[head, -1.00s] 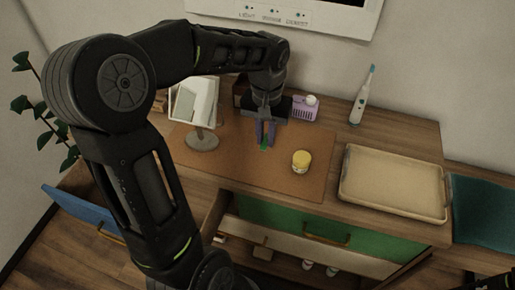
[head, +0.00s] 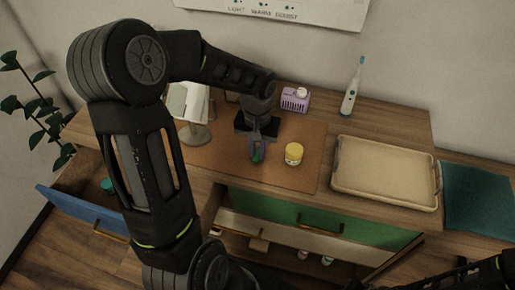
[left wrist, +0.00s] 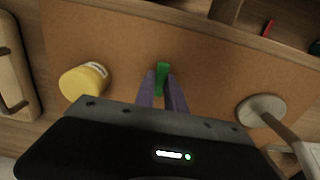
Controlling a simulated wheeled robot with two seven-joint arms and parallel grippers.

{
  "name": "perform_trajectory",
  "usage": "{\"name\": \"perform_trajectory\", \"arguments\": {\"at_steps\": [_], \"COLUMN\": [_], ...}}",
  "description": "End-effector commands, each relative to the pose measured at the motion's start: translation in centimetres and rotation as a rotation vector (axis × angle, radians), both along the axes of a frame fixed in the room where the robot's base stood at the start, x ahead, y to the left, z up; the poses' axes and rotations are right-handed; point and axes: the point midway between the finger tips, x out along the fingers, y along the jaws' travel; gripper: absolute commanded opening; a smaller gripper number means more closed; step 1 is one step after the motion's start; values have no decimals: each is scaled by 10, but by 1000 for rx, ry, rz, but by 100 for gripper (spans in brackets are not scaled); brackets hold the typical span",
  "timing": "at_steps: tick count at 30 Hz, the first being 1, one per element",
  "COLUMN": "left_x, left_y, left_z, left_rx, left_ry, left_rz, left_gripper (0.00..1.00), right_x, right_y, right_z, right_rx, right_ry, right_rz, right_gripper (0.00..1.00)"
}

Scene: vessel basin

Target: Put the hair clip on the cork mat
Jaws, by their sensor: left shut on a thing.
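The green hair clip (head: 256,152) is between the fingertips of my left gripper (head: 258,150), which is shut on it. In the left wrist view the clip (left wrist: 162,76) sticks out past the purple-grey fingers (left wrist: 162,88). The brown cork mat (head: 220,158) lies flat on the dresser top, directly beneath the clip. I cannot tell whether the clip touches the mat. The fingers hide part of the clip.
A yellow-lidded jar (head: 294,154) stands on the mat just right of my left gripper. A round-based mirror (head: 195,135) is on its left. A purple basket (head: 295,99), a toothbrush (head: 351,90) and a beige tray (head: 385,200) surround it. Drawers below stand open.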

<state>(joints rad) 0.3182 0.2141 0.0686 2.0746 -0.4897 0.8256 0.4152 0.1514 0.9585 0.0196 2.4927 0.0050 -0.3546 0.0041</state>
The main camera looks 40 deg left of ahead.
Motion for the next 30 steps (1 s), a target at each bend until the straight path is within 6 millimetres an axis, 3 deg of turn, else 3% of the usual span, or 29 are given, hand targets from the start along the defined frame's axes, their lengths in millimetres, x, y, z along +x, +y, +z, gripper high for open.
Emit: {"name": "perform_trajectory", "arguments": {"at_steps": [10, 11, 18, 30], "left_x": [0, 0, 0, 1], "left_y": [0, 0, 0, 0], "left_z": [-5, -3, -3, 4], "left_rx": [0, 0, 0, 1], "left_ry": [-1, -1, -1, -2], "left_rz": [-1, -1, 0, 0], "left_gripper": [0, 17, 37, 37], "right_x": [0, 0, 0, 0], "right_y": [0, 0, 0, 0], "right_z": [-5, -3, -3, 0], "right_rx": [1, 1, 1, 0], "right_ry": [-1, -1, -1, 0], "right_rz": [1, 1, 1, 0], "right_gripper": [0, 0, 0, 0]}}
